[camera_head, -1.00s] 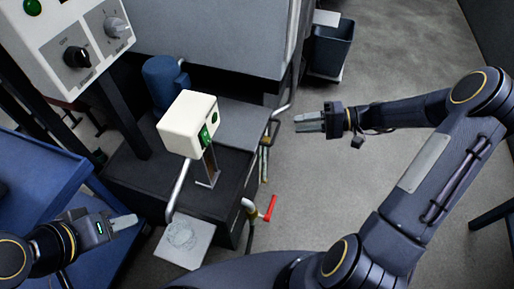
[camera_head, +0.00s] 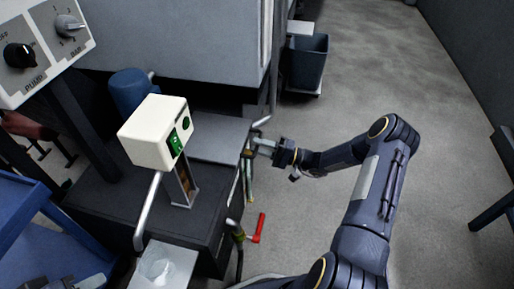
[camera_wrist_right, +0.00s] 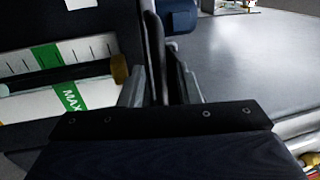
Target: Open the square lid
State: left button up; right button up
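The square lid (camera_head: 220,138) is a flat grey plate on top of the dark tank. It looks shut in the head view, and its grey surface (camera_wrist_right: 245,65) also shows in the right wrist view. My right gripper (camera_head: 258,146) is at the lid's right edge. In the wrist view its two fingers (camera_wrist_right: 160,88) are apart, with a dark upright strip along the lid's edge between them. I cannot tell whether they touch it. My left gripper (camera_head: 78,284) is cut off at the bottom left, and its fingers are unclear.
A white box with green switches (camera_head: 160,132) and a blue motor (camera_head: 132,92) stand on the tank. A red-handled valve (camera_head: 258,228) sticks out at its front. A gauge marked MAX (camera_wrist_right: 68,85) is beside the right gripper. Open floor (camera_head: 400,110) lies to the right.

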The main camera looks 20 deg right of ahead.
jog(key=shift+w+a+r, duration=0.1)
jog(key=shift+w+a, duration=0.15)
jog(key=shift+a, duration=0.1)
jog(key=shift+c, duration=0.4)
grip_shut()
